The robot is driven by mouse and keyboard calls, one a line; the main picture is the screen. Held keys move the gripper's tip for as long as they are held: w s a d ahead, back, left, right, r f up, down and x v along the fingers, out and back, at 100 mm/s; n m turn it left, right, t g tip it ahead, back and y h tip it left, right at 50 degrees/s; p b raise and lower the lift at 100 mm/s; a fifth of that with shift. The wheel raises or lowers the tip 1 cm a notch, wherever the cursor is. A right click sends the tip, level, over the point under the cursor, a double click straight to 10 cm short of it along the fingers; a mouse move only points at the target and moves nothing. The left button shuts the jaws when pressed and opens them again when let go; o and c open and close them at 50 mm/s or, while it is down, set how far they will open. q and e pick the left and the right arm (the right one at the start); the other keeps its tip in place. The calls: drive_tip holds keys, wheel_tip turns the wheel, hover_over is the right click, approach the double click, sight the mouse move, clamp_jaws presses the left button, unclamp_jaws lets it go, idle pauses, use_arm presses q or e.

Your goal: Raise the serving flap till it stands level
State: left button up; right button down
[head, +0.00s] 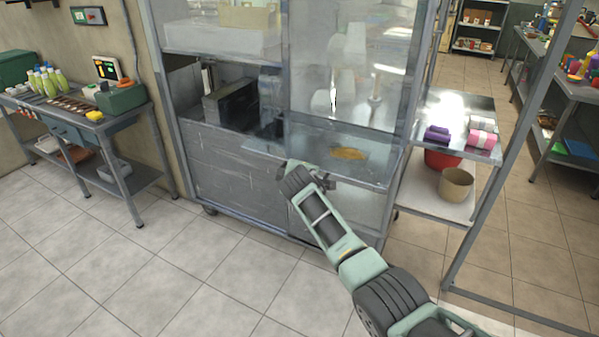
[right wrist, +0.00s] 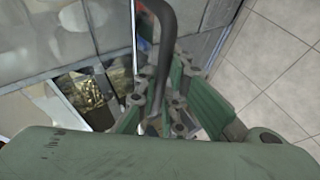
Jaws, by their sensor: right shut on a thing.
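The press cabinet (head: 345,80) stands ahead with metal framing and glass panes. A grey panel (head: 235,175), which looks like the serving flap, is on its front below the left opening. It looks close to upright, not level; its exact angle is hard to tell. My right gripper (head: 328,183) is at the cabinet's front, right of that panel, partly hidden by my wrist. In the right wrist view, its green fingers (right wrist: 165,110) are shut on a dark curved bar handle (right wrist: 162,45). Where the handle joins the flap is not clear. My left gripper is not in view.
A side table (head: 62,125) with bottles and a green box stands at the left. A metal shelf (head: 430,205) with purple and pink bundles and a tan pot (head: 456,184) adjoins the cabinet's right. The tiled floor (head: 190,285) in front is clear.

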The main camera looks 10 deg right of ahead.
drive_tip(key=shift+w+d+r, duration=0.15)
drive_tip(key=shift+w+r, duration=0.05)
drive_tip(key=shift+r, duration=0.35)
drive_tip(key=c, duration=2.2)
unclamp_jaws()
drive_tip(key=shift+o, duration=0.2)
drive_tip(key=shift+s+f, duration=0.1)
drive_tip(key=shift+f, duration=0.05)
drive_tip(key=v, duration=1.2)
drive_tip(key=shift+f, duration=0.15)
